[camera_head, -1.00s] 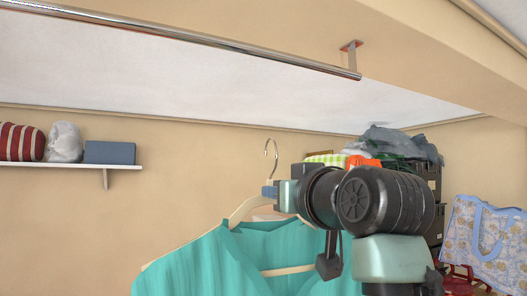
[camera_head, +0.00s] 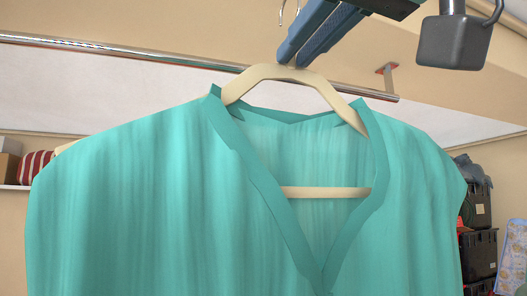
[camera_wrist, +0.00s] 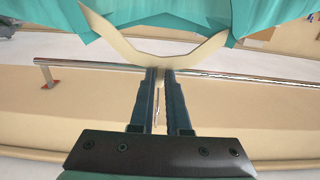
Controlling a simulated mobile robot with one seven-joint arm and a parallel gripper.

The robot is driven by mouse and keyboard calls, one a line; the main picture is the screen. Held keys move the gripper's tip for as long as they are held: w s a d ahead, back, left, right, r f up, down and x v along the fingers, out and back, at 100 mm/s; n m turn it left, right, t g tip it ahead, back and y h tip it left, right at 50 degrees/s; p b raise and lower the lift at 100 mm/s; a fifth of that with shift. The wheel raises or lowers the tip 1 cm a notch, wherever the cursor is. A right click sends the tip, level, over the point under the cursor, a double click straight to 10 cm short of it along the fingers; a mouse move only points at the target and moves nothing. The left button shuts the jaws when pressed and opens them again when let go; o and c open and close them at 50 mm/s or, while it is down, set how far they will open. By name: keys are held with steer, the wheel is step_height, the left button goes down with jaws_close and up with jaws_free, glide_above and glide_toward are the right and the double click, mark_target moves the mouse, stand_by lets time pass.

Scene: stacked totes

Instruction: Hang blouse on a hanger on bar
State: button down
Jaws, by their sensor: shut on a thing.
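The teal blouse (camera_head: 150,200) hangs on a cream hanger (camera_head: 285,74) and fills most of the head view. My gripper (camera_head: 291,58) is shut on the hanger's neck, just below its metal hook (camera_head: 288,10). The top of the hook is cut off by the picture's edge. The chrome bar (camera_head: 120,50) runs across behind the hanger, and part of it is hidden. In the wrist view, my gripper (camera_wrist: 160,72) pinches the hanger (camera_wrist: 150,50), with the blouse (camera_wrist: 190,15) beyond it. The bar (camera_wrist: 90,65) also shows there, passing behind the fingers.
A bracket (camera_head: 387,70) holds the bar's right end to the beige beam. A wall shelf with a striped red item (camera_head: 36,165) is at the left. Stacked black totes (camera_head: 478,255) stand at the right, beside a floral bag (camera_head: 515,255).

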steer(key=shift+s+d+r, duration=0.1)
steer(key=shift+s+r, duration=0.05)
steer(key=w+a+f+p, duration=0.1)
steer(key=w+a, duration=0.1)
steer(key=w, duration=0.3)
steer(key=w+a+f+p, duration=0.1)
steer(key=w+f+p, duration=0.1)
steer(key=w, duration=0.4)
steer(key=shift+w+a, duration=0.2)
steer(key=shift+a, duration=0.15)
stand_by(0.6)
steer(key=c, duration=0.8)
jaws_free()
steer(key=shift+s, duration=0.1)
